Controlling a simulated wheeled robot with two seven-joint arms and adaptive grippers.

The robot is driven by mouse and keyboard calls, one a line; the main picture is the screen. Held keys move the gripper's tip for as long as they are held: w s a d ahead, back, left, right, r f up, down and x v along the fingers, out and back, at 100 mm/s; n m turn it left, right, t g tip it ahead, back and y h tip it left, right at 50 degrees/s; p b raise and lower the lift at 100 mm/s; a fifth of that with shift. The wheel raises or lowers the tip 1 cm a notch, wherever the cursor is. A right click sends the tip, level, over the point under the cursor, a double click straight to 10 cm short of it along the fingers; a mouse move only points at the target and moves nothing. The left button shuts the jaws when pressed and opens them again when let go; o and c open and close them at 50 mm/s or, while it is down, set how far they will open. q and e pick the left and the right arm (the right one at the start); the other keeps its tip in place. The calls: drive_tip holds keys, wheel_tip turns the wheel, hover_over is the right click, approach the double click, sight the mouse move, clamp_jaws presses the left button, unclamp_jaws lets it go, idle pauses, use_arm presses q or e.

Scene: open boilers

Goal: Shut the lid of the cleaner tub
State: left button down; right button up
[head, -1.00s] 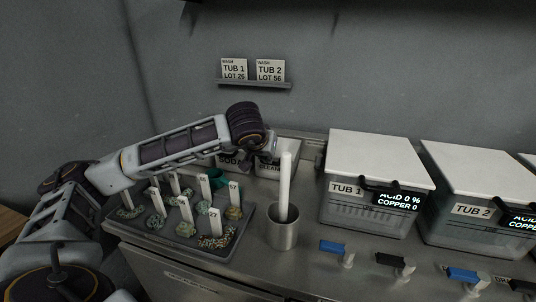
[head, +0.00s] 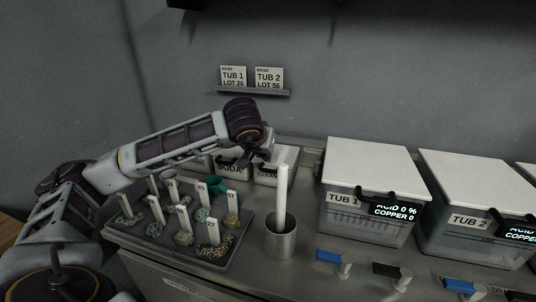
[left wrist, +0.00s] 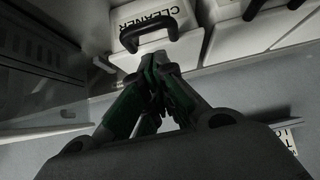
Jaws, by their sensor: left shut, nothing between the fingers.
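The cleaner tub (head: 265,180) is a small white-lidded box at the back of the counter, partly behind my left wrist and a white rod. Its white lid (head: 288,156) looks flat across the top in the head view; whether it is fully seated I cannot tell. The left wrist view shows the CLEANER label (left wrist: 150,14), a black handle (left wrist: 150,32) and the white lid (left wrist: 182,48). My left gripper (left wrist: 155,62) is shut and empty, its fingertips close to the lid; contact is unclear. In the head view its fingers are mostly hidden. My right gripper is out of view.
The soda tub (head: 229,166) stands left of the cleaner tub. A metal cup (head: 281,240) with a white rod (head: 283,190) stands in front. A sample tray (head: 150,236) lies below my left arm. Tub 1 (head: 372,158) and Tub 2 (head: 475,178) stand closed at right.

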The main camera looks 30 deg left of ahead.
use_arm(q)
drive_tip(key=shift+w+r, duration=0.1)
drive_tip(key=shift+r, duration=0.35)
drive_tip(key=s+d+r, duration=0.2)
drive_tip(key=s+r, duration=0.2)
drive_tip(key=s, duration=0.4)
drive_tip(key=shift+s+r, duration=0.2)
drive_tip(key=shift+s, duration=0.15)
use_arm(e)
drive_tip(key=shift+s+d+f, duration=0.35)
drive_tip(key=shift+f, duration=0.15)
use_arm(q)
drive_tip(key=shift+d, duration=0.1)
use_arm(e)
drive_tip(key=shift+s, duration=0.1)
use_arm(q)
wheel_tip(320, 180, up, 22)
drive_tip(key=p, duration=2.2)
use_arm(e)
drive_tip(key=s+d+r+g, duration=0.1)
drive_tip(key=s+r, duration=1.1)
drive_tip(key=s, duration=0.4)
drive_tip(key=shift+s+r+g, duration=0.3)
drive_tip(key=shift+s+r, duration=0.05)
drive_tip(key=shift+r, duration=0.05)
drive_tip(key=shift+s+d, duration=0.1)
